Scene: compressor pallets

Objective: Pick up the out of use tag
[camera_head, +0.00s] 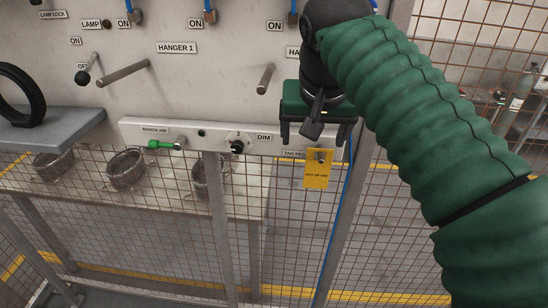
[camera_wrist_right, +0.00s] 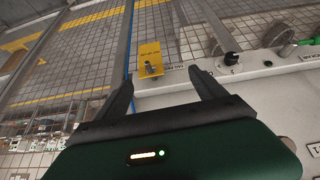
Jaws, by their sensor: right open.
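The yellow out of use tag (camera_head: 317,175) hangs from a peg at the right end of the white rail, below the label strip. It also shows in the right wrist view (camera_wrist_right: 150,52), beyond and between the two fingertips. My right gripper (camera_head: 318,138) is open, just above the tag in the head view, with nothing between its fingers. In the right wrist view the fingers (camera_wrist_right: 160,82) stand wide apart and do not touch the tag. My left gripper is not in view.
The white rail (camera_head: 220,137) carries a green handle (camera_head: 160,145) and a black dim knob (camera_head: 237,146). Metal hanger pegs (camera_head: 123,73) stick out of the panel above. A blue cable (camera_head: 334,225) runs down beside the tag. Wire mesh lies behind, with baskets at the left.

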